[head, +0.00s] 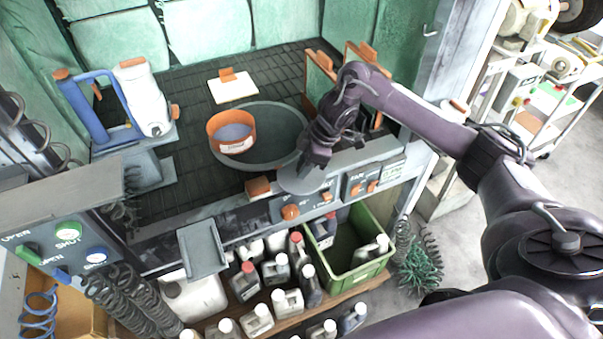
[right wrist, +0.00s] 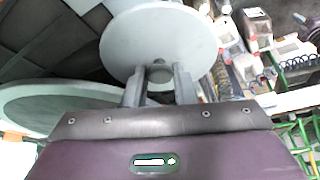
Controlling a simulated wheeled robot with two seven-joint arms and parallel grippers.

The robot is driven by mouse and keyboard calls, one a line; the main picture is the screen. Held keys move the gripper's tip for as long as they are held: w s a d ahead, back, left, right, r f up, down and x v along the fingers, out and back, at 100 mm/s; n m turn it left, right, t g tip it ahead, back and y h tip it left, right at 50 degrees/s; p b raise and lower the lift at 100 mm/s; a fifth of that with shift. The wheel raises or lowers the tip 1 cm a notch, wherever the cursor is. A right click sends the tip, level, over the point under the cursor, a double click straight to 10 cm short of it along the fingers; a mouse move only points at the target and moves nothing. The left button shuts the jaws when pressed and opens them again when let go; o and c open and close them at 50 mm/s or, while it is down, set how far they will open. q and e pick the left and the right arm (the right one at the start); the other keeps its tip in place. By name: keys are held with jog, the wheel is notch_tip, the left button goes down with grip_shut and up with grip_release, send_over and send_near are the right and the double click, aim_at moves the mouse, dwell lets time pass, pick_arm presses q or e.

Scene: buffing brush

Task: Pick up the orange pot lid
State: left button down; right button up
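The pot lid is a flat grey disc (head: 303,179) with a small central knob, at the front edge of the bench in the head view. The disc (right wrist: 140,30) also fills the upper middle of the right wrist view. My right gripper (head: 312,165) is over it, with its fingers (right wrist: 160,78) on both sides of the knob and seemingly closed on it. Whether the lid is clear of the ledge is hard to tell. The orange pot (head: 232,145) with a white label stands to its left, on a large grey round plate (head: 285,128). My left gripper is not in view.
A white board with an orange handle (head: 232,88) lies behind the pot. A blue-handled device (head: 95,110) stands at left. An orange block (head: 257,187) and control knobs (head: 290,212) are along the front. A green crate (head: 345,270) and several bottles stand below.

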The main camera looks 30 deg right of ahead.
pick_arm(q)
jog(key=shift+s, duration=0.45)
pick_arm(e)
grip_shut()
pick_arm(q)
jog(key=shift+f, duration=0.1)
